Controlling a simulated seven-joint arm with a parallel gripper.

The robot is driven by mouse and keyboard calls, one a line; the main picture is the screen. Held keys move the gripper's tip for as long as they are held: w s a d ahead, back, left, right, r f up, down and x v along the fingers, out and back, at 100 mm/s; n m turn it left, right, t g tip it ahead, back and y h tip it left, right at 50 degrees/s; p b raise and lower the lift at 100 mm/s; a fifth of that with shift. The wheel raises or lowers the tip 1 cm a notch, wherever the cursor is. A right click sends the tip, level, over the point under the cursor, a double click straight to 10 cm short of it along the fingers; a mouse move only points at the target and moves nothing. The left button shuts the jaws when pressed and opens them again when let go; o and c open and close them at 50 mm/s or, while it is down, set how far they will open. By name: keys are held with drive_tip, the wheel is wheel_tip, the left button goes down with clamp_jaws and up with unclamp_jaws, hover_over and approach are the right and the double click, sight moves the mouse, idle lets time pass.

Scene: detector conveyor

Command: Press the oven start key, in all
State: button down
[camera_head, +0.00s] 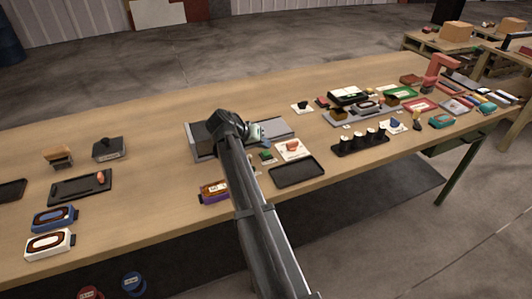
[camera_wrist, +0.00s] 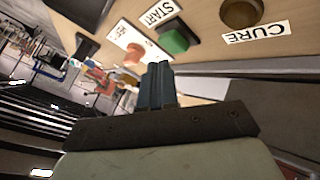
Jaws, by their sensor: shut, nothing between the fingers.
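The green start key (camera_wrist: 178,40) sits beside a START label (camera_wrist: 160,13) in the wrist view. It also shows in the head view as a small green block (camera_head: 266,155). A dark round brown piece (camera_wrist: 241,12) stands beside a CURE label (camera_wrist: 257,32). My gripper (camera_wrist: 158,70) is shut and empty, its fingertips a little below the green key in the wrist picture; I see no clear contact. In the head view my gripper (camera_head: 260,138) is close above the green key. A grey box (camera_head: 203,143), partly hidden by my arm, may be the oven.
A red button (camera_head: 293,147) on a white plate is right of the key; it also shows in the wrist view (camera_wrist: 133,52). A black tray (camera_head: 297,171) lies in front, and a purple-orange pack (camera_head: 213,192) lies left of my arm.

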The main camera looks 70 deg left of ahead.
sight(263, 153)
drive_tip(key=shift+f, duration=0.95)
idle(1.1)
drive_tip(key=shift+r, duration=0.15)
idle(0.3)
drive_tip(key=shift+r, duration=0.8)
drive_tip(key=shift+r, duration=2.55)
